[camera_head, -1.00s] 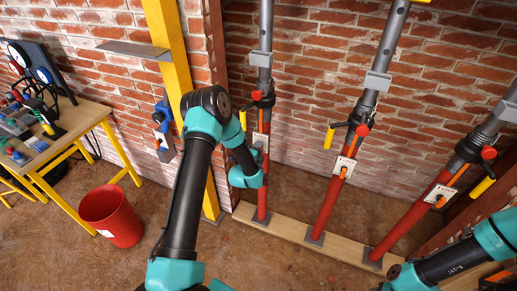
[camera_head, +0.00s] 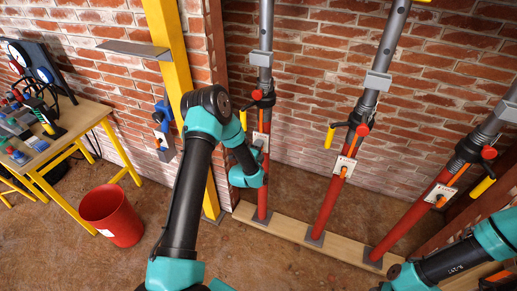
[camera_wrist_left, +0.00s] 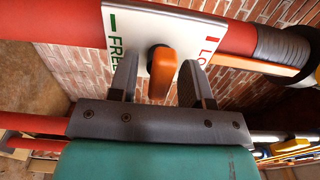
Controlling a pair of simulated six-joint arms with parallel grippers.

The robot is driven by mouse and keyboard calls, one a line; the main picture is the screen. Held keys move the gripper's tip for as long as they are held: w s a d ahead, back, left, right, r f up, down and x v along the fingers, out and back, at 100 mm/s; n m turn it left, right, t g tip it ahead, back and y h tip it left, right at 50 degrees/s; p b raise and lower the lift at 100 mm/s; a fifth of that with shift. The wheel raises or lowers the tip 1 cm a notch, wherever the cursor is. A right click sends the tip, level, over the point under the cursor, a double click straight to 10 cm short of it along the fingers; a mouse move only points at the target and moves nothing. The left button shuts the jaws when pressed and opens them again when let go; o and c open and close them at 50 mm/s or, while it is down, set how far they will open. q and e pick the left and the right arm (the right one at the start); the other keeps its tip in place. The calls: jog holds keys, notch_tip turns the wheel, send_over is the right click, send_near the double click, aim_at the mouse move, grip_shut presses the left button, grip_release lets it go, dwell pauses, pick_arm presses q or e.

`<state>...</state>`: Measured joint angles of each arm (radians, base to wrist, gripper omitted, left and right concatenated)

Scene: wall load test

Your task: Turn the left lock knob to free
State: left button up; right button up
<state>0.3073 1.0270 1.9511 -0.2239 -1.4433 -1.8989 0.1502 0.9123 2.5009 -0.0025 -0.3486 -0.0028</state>
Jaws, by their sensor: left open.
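The left prop (camera_head: 264,190) is a red and grey tube with a white lock plate (camera_head: 261,141). In the left wrist view the lock plate (camera_wrist_left: 143,27) reads FREE in green at left and red lettering, partly hidden, at right. The left lock knob (camera_wrist_left: 161,73) has an orange lever on a dark hub, lying between the two labels. My left gripper (camera_wrist_left: 158,80) is open, with one finger on each side of the lever and a visible gap on both sides. In the head view my wrist hides most of this gripper. Only part of my right arm shows; its gripper cannot be made out.
Two more props, the middle one (camera_head: 325,200) and the right one (camera_head: 405,222), stand on a wooden sill (camera_head: 290,231) with their own plates. A yellow post (camera_head: 178,80), a red bucket (camera_head: 112,215) and a workbench (camera_head: 75,128) are at left. Brick wall stands behind.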

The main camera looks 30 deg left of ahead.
pick_arm(q)
jog(key=s+d, duration=0.1)
jog(key=s, duration=1.6)
jog(key=shift+s+d, duration=0.2)
jog(key=shift+d, duration=0.1)
jog(key=s+d+f+n+g+h, duration=0.4)
jog(key=d+f+n+g, duration=0.4)
jog(key=d+n+g, duration=0.1)
jog(key=s+d+n+g, duration=0.3)
jog(key=s+n+g, duration=0.1)
jog(key=s+n, duration=0.1)
jog(key=s+d+f+n+g+h, duration=0.1)
jog(key=s+d+n+g, duration=0.2)
jog(key=s, duration=0.4)
jog(key=shift+f+n+g+h, duration=0.3)
jog(key=shift+n+g, duration=0.3)
jog(key=shift+n, duration=0.4)
